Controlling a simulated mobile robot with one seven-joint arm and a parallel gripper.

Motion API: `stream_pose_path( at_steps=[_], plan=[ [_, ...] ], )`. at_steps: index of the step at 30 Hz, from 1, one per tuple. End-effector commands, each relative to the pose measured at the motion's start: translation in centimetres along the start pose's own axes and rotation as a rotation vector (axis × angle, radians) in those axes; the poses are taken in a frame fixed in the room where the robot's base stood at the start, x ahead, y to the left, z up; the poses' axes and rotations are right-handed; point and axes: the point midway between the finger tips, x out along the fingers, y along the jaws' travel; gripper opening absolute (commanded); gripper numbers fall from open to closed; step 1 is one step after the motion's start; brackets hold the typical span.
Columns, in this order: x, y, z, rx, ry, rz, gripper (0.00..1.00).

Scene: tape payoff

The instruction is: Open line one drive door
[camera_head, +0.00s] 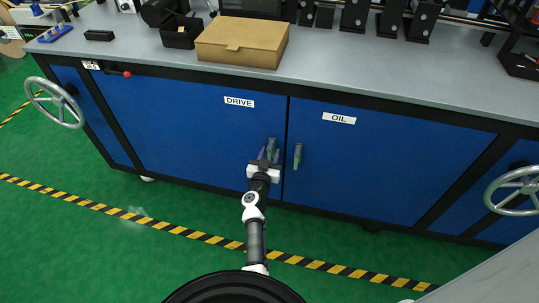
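The drive door (185,125) is a blue cabinet panel with a white "DRIVE" label (239,102). It looks closed, flush with the cabinet front. Its upright handle (271,146) is near the door's right edge. My gripper (268,155) is at this handle, with a finger on either side of its lower part. The gripper partly hides the handle, and I cannot tell whether the fingers touch it.
The blue "OIL" door (375,165) with its own handle (297,156) is just to the right. Handwheels stick out at the left (54,103) and right (515,190). A cardboard box (242,42) sits on the grey worktop (350,62). Green floor in front is clear.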

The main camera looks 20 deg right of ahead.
Motion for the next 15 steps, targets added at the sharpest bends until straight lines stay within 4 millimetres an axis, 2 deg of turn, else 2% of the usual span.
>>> stream_pose_path(
  at_steps=[4, 12, 15],
  plan=[
    [-0.01, 0.00, -0.02, 0.000, 0.000, 0.000, 0.35],
    [-0.03, -0.01, -0.03, 0.000, 0.000, 0.000, 0.00],
    [-0.03, -0.02, -0.04, 0.000, 0.001, 0.000, 0.00]
  ],
)
